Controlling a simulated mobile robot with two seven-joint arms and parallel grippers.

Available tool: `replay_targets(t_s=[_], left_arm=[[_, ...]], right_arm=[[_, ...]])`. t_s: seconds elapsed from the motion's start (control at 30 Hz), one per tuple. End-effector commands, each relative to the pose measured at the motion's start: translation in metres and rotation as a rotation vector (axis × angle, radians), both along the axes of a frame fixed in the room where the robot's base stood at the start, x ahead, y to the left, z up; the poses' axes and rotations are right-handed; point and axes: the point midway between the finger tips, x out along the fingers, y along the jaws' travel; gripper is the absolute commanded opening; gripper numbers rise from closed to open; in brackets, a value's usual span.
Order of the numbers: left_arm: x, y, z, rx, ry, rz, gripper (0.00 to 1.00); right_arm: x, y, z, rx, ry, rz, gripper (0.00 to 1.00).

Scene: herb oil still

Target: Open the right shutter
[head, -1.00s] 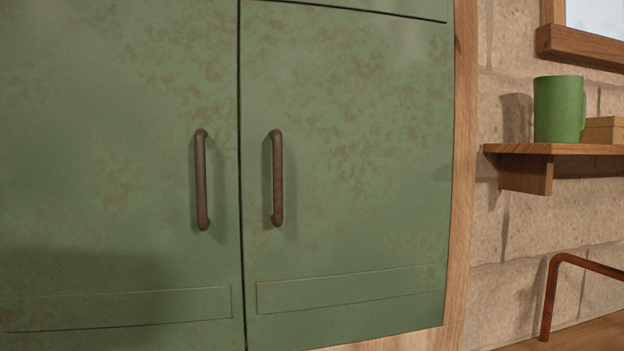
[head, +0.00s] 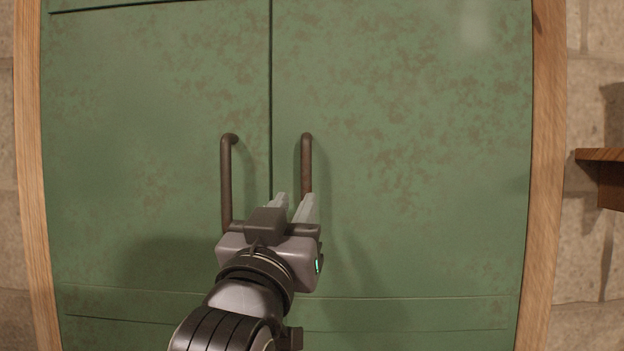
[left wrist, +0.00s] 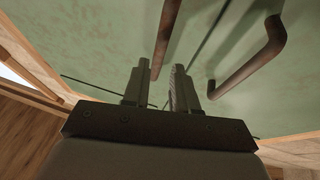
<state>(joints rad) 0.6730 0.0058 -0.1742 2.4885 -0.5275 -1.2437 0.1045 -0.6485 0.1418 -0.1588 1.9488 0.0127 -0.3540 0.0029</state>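The green right shutter (head: 420,130) is closed, level with the left shutter (head: 150,120) along the middle seam. Its brown bar handle (head: 306,155) is upright beside the seam; its lower end is hidden behind my gripper. My left gripper (head: 294,203) is open and empty in front of the lower part of this handle. In the left wrist view the fingers (left wrist: 158,88) are apart, and one handle bar (left wrist: 166,35) lines up with the gap between them. I cannot tell whether the fingers reach around it. My right gripper is not in view.
The left shutter's handle (head: 226,180) stands close to the left of my gripper, and it also shows in the left wrist view (left wrist: 250,65). A wooden frame (head: 545,180) borders the shutters. A wooden shelf (head: 600,156) juts from the stone wall at right.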

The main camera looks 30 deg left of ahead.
Motion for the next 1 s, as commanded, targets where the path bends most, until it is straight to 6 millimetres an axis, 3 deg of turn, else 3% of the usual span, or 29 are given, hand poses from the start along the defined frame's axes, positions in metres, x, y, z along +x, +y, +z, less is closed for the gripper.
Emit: replay_targets(t_s=[0.03,0.37,0.7,1.0], left_arm=[[0.003,0.001,0.006,0.001,0.005,0.002,0.27],[0.017,0.006,0.011,0.004,0.007,-0.001,0.27],[0.053,0.019,0.024,0.005,0.002,-0.001,0.27],[0.058,0.021,0.025,0.004,0.001,-0.002,0.27]], right_arm=[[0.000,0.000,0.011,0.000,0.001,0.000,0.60],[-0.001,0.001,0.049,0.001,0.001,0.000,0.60],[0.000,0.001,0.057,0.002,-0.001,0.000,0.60],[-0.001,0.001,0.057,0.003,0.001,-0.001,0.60]])
